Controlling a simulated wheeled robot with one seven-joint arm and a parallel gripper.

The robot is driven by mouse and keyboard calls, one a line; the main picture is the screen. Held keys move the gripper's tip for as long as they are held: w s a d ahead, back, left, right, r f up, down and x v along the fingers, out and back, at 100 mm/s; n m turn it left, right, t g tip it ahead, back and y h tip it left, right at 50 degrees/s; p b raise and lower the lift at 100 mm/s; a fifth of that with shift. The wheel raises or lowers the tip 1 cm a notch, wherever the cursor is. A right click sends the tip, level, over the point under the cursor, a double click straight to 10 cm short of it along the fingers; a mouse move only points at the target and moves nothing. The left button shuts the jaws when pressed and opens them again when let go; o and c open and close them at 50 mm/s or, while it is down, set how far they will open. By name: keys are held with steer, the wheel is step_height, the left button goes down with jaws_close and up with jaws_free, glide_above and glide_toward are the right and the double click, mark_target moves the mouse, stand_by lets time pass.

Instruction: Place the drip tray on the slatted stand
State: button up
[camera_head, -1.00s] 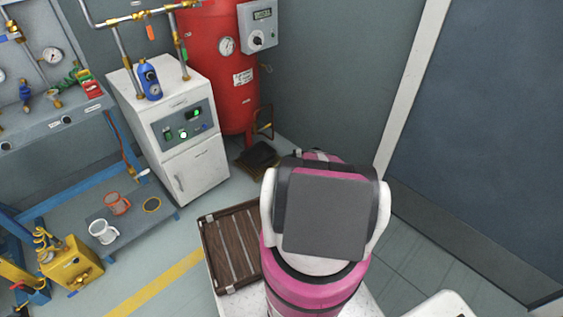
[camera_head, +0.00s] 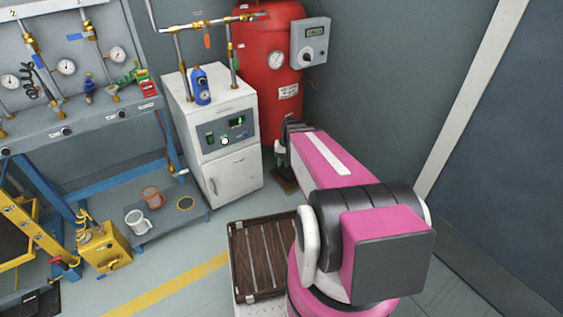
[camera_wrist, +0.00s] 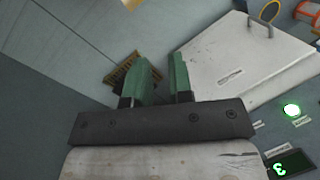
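A low brown slatted piece (camera_head: 284,183), which looks like the slatted stand, is on the floor between the white cabinet and my arm, below the red tank. It is partly hidden by my gripper. In the wrist view its slats (camera_wrist: 121,75) show behind one finger. I cannot pick out the drip tray for certain. My gripper (camera_wrist: 162,80) has two green fingers that stand apart with nothing between them. In the head view my gripper (camera_head: 284,150) is in front of the red tank, above the slatted piece.
The white cabinet (camera_head: 226,145) stands close left of my gripper, the red tank (camera_head: 268,50) behind it. Floor is clear around the yellow line (camera_head: 170,286).

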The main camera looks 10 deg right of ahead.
steer(key=s+a+r+n+t+h, duration=0.1)
steer(key=s+a+r+h, duration=0.1)
steer(key=s+r, duration=0.5)
steer(key=shift+a+h, duration=0.15)
steer(key=shift+h, duration=0.15)
stand_by(0.7)
